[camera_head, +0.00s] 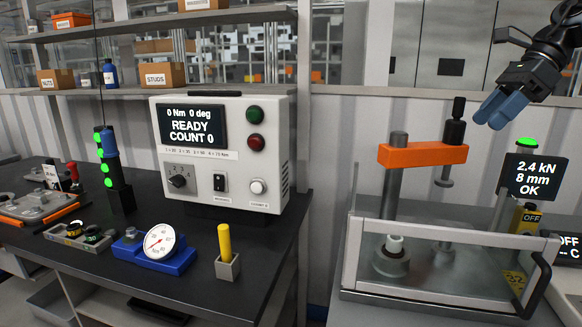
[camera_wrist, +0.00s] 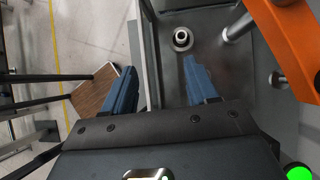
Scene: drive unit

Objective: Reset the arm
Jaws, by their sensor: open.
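My gripper (camera_head: 489,111) is at the upper right in the head view, raised in the air to the right of the press's black handle. Its two blue fingers are apart with nothing between them. In the wrist view the open gripper (camera_wrist: 158,85) points down over the left part of the press station. The press (camera_head: 424,155) has an orange arm on grey posts. A round fitting (camera_head: 394,247) stands on the press base behind a clear guard (camera_head: 440,262). In the wrist view the fitting (camera_wrist: 182,39) lies beyond the fingertips, apart from them.
A press display (camera_head: 536,176) reads 2.4 kN, 8 mm, OK, under a green light. A controller box (camera_head: 222,150) reads READY, COUNT 0. The dark bench holds a blue dial gauge (camera_head: 153,250), a yellow-handled tool (camera_head: 225,246) and a green-lit tool (camera_head: 112,165). Shelves hold bins above.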

